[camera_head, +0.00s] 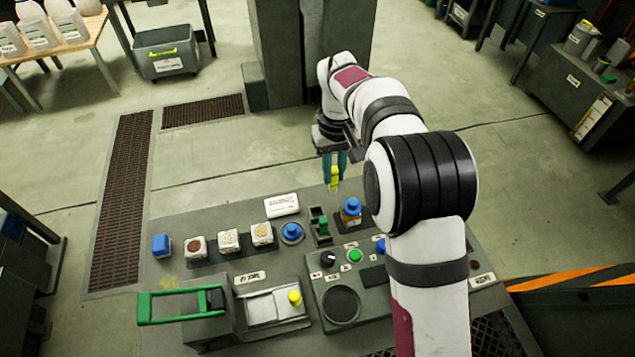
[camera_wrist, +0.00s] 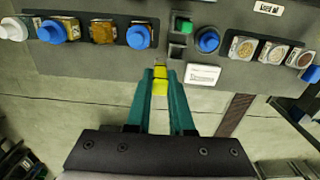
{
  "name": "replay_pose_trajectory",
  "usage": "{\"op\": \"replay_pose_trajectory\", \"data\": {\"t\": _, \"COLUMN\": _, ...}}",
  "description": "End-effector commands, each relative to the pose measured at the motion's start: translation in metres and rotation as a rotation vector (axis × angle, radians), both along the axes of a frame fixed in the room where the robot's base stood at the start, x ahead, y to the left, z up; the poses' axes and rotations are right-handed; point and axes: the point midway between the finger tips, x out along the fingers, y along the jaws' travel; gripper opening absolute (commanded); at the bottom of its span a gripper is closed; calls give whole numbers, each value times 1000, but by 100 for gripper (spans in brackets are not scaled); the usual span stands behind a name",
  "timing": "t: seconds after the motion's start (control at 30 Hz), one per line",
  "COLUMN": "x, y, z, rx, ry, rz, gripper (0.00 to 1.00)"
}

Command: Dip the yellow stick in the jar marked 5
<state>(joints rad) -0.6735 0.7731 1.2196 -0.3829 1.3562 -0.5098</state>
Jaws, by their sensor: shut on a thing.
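My gripper (camera_head: 335,172) has green fingers and is shut on the yellow stick (camera_head: 335,184), above the back edge of the bench. In the wrist view the yellow stick (camera_wrist: 160,87) sits between the fingertips, over the floor just beyond the bench edge. A blue-lidded amber jar (camera_head: 351,212) stands below and to the right in the head view. In the wrist view, a row of jars at upper left includes a blue-lidded jar (camera_wrist: 139,37), an amber open-looking jar (camera_wrist: 102,32) and another blue-lidded jar (camera_wrist: 53,32). I cannot read any number, so jar 5 is not identifiable.
A dark slotted holder with a green piece (camera_head: 323,226) stands near the gripper. A white label card (camera_head: 282,205) and several sample cups (camera_head: 229,240) lie to its left. A press with a green handle (camera_head: 180,306) and a control panel (camera_head: 352,283) occupy the front.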

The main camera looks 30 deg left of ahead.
Motion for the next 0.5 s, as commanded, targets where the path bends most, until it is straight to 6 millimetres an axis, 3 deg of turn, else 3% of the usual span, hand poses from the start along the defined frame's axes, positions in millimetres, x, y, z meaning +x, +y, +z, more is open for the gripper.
{"op": "replay_pose_trajectory", "data": {"t": 0.2, "x": 47, "y": -69, "z": -9, "rx": 0, "ry": 0, "rz": 27, "gripper": 0}}
{"op": "replay_pose_trajectory", "data": {"t": 0.3, "x": 59, "y": -91, "z": -12, "rx": 1, "ry": -1, "rz": 41, "gripper": 0}}
{"op": "replay_pose_trajectory", "data": {"t": 0.5, "x": 63, "y": -99, "z": -22, "rx": 1, "ry": 1, "rz": 51, "gripper": 0}}
